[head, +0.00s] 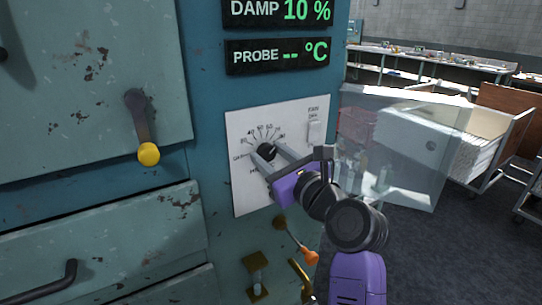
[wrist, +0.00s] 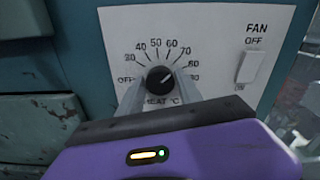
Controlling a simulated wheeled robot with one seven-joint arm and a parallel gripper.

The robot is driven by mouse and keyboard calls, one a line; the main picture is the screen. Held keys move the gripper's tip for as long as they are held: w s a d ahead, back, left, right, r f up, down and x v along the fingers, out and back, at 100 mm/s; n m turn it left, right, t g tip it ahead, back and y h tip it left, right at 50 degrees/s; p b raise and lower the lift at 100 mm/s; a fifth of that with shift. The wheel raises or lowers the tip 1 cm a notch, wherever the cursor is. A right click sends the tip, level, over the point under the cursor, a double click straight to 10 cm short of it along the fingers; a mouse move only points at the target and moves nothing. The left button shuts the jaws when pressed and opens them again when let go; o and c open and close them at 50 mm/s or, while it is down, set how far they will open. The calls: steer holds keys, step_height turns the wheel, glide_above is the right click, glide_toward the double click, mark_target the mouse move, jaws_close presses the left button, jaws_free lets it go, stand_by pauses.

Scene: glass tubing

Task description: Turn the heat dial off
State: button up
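The heat dial is a small black knob (head: 266,152) on a white panel (head: 241,197) on the blue cabinet. In the wrist view the dial (wrist: 159,79) has a light pointer mark aimed up and right, toward the 70 to 80 side of the scale. The OFF mark lies at the dial's left. My gripper (head: 265,155) reaches the panel from the lower right. Its two fingers are apart, one on each side of the dial in the wrist view (wrist: 160,95). Whether the fingertips touch the dial is hard to see.
A fan switch (wrist: 251,66) sits right of the dial. A clear open panel (head: 400,145) stands right of my arm. A yellow-knobbed lever (head: 146,140) is at the left, and an orange-tipped lever (head: 308,256) is below. Displays (head: 278,54) are above.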

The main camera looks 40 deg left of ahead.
jaws_close()
